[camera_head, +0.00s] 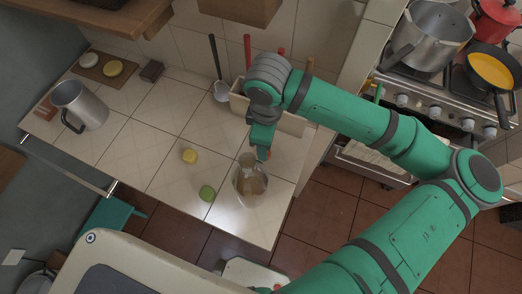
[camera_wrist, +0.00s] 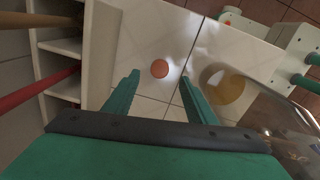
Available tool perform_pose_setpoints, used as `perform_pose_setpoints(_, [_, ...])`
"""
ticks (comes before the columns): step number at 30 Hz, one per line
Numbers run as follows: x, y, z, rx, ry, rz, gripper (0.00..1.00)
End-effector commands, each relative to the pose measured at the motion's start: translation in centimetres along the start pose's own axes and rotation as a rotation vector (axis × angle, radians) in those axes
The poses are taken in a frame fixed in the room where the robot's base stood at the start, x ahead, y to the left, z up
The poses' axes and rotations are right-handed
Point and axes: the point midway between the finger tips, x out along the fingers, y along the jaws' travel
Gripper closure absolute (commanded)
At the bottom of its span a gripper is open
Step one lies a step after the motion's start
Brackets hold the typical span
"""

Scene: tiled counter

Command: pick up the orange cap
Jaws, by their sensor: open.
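The orange cap (camera_wrist: 160,68) is a small round disc lying flat on the pale tiled counter (camera_wrist: 150,35) in the wrist view. My gripper (camera_wrist: 160,79) is open and empty. Its two green fingers point toward the cap, which appears between and slightly beyond the fingertips, with a gap to each. In the head view my gripper (camera_head: 262,148) points down over the counter's right part, and only a bit of orange (camera_head: 268,153) shows beside it; the rest is hidden.
A clear glass pitcher (camera_head: 250,185) stands very near my gripper; its glass (camera_wrist: 285,125) fills the wrist view's right side. A utensil box (camera_head: 285,118) stands behind. Yellow (camera_head: 190,156) and green (camera_head: 207,193) round pieces lie to the left. A metal mug (camera_head: 82,105) is farther left.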

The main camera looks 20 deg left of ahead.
Motion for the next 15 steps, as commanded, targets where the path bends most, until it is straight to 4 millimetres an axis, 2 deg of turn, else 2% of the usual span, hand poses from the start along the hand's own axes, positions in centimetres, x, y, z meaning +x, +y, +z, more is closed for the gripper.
perform_pose_setpoints(7, [1.6, 0.0, -0.1, -0.002, 0.001, 0.000, 0.49])
perform_pose_setpoints(15, [5.2, -0.1, -0.2, -0.001, 0.002, -0.001, 0.49])
